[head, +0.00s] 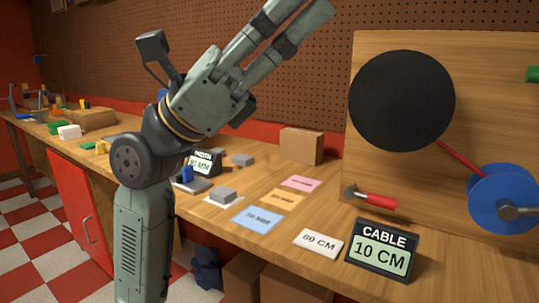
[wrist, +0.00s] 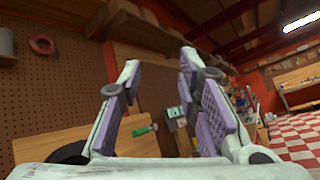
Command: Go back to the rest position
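My gripper (head: 303,10) is raised high above the bench in the head view, its fingers pointing up and to the right, touching nothing. In the wrist view, my gripper (wrist: 160,62) shows its purple-padded fingers spread apart, with nothing held between them. The wrist camera looks past the fingers toward pegboard, a shelf and the far part of the room.
The wooden bench (head: 325,215) holds a cable display (head: 382,250), coloured cards, grey blocks, a red-handled hammer (head: 371,198) and a cardboard box (head: 301,145). A board with a black disc (head: 402,100) and blue reel (head: 503,199) stands right. Pegboard (head: 200,30) lines the wall.

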